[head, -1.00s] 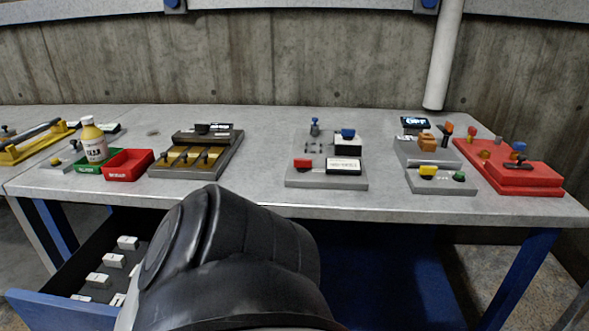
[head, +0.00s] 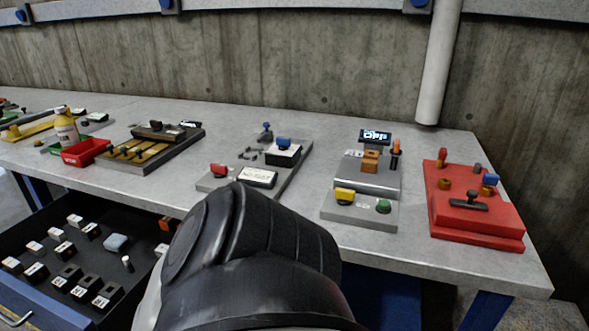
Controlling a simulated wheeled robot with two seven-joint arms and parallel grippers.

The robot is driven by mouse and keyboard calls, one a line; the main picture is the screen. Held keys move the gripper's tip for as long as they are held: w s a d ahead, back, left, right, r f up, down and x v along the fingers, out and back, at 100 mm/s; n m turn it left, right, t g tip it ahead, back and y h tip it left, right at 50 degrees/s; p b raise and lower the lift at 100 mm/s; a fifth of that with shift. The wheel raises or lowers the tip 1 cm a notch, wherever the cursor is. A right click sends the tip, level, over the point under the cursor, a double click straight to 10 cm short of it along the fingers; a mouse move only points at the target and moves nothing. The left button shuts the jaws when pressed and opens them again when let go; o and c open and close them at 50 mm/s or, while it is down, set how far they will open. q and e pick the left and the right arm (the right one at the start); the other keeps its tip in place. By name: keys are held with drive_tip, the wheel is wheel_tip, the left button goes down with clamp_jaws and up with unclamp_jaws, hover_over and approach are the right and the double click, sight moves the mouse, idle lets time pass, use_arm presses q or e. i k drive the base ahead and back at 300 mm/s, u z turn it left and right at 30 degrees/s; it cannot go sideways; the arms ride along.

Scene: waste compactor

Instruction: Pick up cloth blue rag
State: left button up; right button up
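A small light blue, soft-looking piece (head: 117,242) lies in the open drawer at the lower left of the head view. It may be the blue rag, but it is too small to be sure. Neither of my grippers shows in this view. A large black link of my own arm fills the bottom middle and hides part of the drawer's right side and the table's front edge.
The open dark drawer (head: 38,207) holds several white-topped black blocks.

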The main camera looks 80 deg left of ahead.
sight(117, 243)
drive_tip(key=u, duration=2.6)
